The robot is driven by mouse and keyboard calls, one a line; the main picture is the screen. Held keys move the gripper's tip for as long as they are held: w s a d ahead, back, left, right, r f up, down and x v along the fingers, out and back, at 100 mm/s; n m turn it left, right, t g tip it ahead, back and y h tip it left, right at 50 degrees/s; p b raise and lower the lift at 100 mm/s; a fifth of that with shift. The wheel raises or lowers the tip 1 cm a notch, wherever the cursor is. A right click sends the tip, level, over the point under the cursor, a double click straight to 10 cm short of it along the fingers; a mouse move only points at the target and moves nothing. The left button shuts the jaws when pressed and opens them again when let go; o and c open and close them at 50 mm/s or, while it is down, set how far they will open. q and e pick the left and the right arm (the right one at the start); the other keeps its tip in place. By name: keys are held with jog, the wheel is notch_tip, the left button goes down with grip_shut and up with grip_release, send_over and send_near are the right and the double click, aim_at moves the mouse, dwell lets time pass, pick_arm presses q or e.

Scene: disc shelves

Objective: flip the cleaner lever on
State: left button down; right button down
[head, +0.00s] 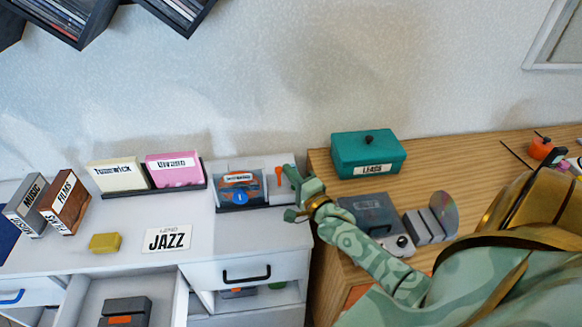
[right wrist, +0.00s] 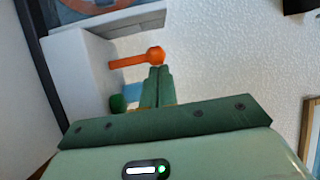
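The cleaner is a small white box (head: 279,190) at the right end of the white cabinet top. Its orange lever (head: 278,173) stands out from it. In the right wrist view the lever (right wrist: 136,59) sticks out from the white box (right wrist: 84,72) and ends in a round knob. My right gripper (head: 288,173) is beside the lever, on its right. In the right wrist view its two green fingers (right wrist: 157,85) are together and empty, with tips just below the knob. I cannot tell whether they touch it. My left gripper is not in view.
A disc holder (head: 240,207) stands left of the cleaner. A teal box (head: 368,153) labelled LEADS and a grey player (head: 374,214) are on the wooden cabinet. A JAZZ card (head: 167,240) and yellow block (head: 105,243) lie on the white top. A drawer (head: 178,297) is open below.

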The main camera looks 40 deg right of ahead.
jog(key=shift+s+a+f+p, duration=0.2)
jog(key=shift+s+a+p, duration=0.1)
jog(key=shift+s+p, duration=0.25)
dwell(1.2)
jog(key=shift+w, duration=0.1)
jog(key=shift+r+p, duration=0.3)
jog(key=shift+r, duration=0.25)
jog(key=r+p, duration=0.1)
jog(key=r, duration=0.2)
jog(key=shift+a+p, duration=0.2)
jog(key=shift+p, duration=0.1)
jog(key=s+a+r+p, duration=0.4)
jog(key=s+a+r, duration=0.4)
jog(key=s, duration=0.3)
jog(key=shift+r, duration=0.45)
jog(key=shift+a, duration=0.1)
